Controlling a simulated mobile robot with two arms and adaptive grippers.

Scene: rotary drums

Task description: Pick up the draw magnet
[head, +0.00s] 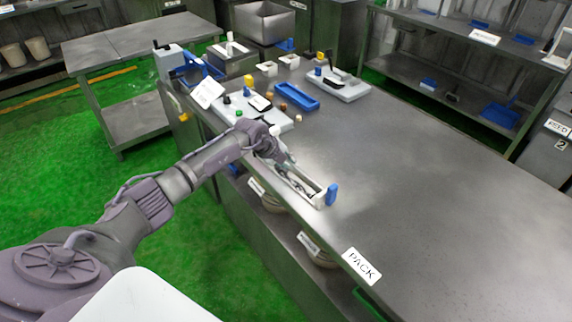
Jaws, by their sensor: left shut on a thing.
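A long pale piece with a white end block and a blue end (332,194), which I take to be the draw magnet, shows at the left edge of the long steel table. My left gripper (290,178) reaches in from the left over that edge and is shut on this piece. The fingers and the piece overlap and are small, so the exact grip is hard to see. I cannot tell whether the piece touches the table. My right gripper is not in view.
The steel table (430,210) is clear from its middle to the near end, by the PACK label (361,265). Beyond my gripper stand a white board with small parts (270,122), a blue tray (297,96) and another white fixture (340,88). Shelving lines the back right.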

